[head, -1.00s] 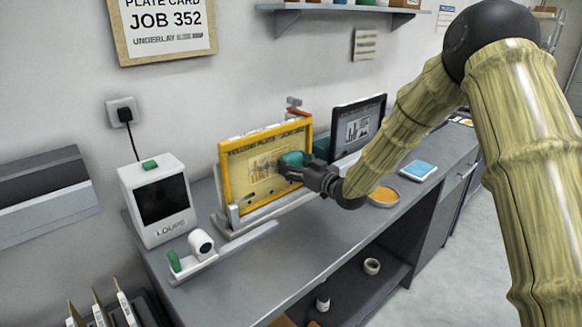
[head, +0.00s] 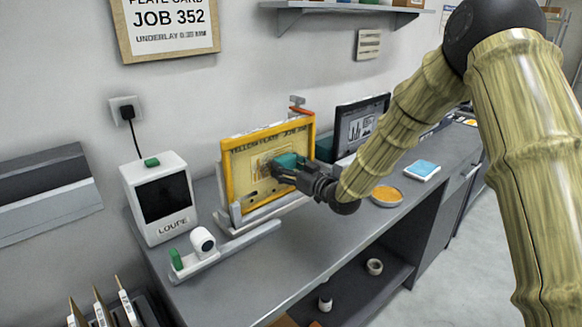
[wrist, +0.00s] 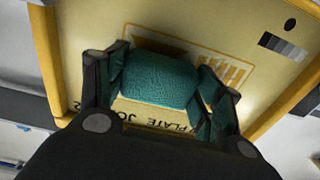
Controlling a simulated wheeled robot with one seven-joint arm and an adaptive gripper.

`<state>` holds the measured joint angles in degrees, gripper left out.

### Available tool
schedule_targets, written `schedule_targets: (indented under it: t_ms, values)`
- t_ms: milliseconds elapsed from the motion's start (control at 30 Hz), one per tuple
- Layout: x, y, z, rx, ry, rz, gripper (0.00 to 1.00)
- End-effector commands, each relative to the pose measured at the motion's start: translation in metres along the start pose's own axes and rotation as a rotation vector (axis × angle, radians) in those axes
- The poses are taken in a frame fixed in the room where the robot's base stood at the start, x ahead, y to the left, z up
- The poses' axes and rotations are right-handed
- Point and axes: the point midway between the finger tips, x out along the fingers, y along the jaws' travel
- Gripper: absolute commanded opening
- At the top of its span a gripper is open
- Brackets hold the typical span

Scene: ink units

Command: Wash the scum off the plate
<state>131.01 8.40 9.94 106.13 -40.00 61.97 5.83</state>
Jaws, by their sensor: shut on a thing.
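The yellow-framed plate (head: 240,200) stands upright in a grey holder (head: 238,226) on the bench, with "Yellow plate job" printed along its top. My gripper (head: 283,170) is shut on a teal sponge (head: 290,160) in front of the plate's middle. In the wrist view the sponge (wrist: 160,80) sits between both fingers, over the plate's printed drawing (wrist: 235,70). It looks to be at or against the plate's face; I cannot tell contact for certain. The sponge and fingers hide part of the drawing. I cannot make out scum clearly.
A white loupe box (head: 160,200) and a small white camera-like device (head: 203,241) stand left of the plate. A dark-framed plate (head: 358,128) stands behind to the right. An orange dish (head: 386,195) and a blue pad (head: 422,170) lie right of my gripper.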

Motion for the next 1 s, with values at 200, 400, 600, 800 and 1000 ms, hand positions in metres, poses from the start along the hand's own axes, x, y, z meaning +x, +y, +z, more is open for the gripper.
schedule_targets:
  t_ms: [200,400,600,800,1000]
  values:
    - [0.000,-0.016,0.000,-0.001,0.000,-0.002,0.47]
    - [-0.001,-0.028,0.000,0.000,0.000,-0.002,0.47]
    - [-0.002,-0.033,0.000,0.000,0.000,-0.001,0.47]
    - [-0.001,-0.044,0.001,-0.001,0.000,-0.003,0.47]
    - [0.000,-0.057,0.000,-0.001,0.000,-0.002,0.47]
